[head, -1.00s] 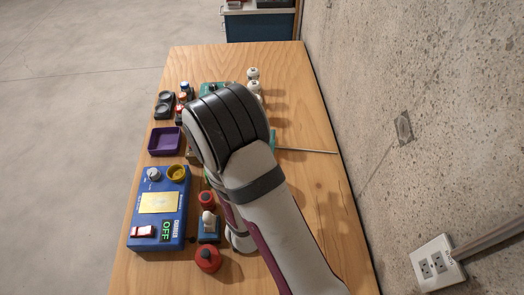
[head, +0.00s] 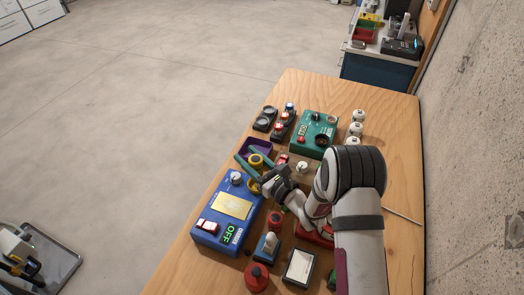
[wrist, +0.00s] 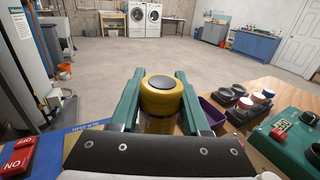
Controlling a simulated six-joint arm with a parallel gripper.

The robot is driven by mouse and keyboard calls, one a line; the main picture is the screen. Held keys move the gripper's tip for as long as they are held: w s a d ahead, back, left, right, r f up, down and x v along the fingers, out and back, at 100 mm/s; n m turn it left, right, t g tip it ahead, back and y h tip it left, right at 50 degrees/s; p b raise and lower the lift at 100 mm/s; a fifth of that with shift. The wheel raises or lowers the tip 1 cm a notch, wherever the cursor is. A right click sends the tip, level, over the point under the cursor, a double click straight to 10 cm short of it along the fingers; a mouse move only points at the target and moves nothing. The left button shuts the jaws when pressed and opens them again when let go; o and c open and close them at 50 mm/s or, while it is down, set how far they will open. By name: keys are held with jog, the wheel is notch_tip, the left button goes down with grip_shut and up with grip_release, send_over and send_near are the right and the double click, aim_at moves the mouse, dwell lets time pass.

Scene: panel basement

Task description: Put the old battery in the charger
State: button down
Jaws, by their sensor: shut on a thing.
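My gripper (wrist: 159,78) is shut on a yellow cylinder with a dark top (wrist: 160,98), which looks like a battery. Its green fingers lie on either side of it. In the head view the yellow cylinder (head: 256,161) is held upright or nearly so, above the area between the purple bin and the blue device (head: 209,208). The blue device has a yellow panel, a red switch, an OFF display and a yellow ring (head: 254,188) partly hidden by my gripper. A green device (head: 313,126) with a dark round opening stands farther back. Which device is the charger is unclear.
A purple bin (head: 268,147) and a black tray with round wells (head: 265,119) stand along the left edge. Several white round-topped items (head: 356,129) stand at the back right. Red and blue pieces (head: 257,277) stand at the front. The table's right side is mostly clear.

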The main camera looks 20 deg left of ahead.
jog(key=shift+f, duration=2.15)
jog(key=shift+f, duration=0.55)
jog(key=c, duration=0.7)
grip_release()
jog(key=shift+o, duration=0.2)
jog(key=shift+v, duration=5.55)
jog(key=shift+f, duration=0.1)
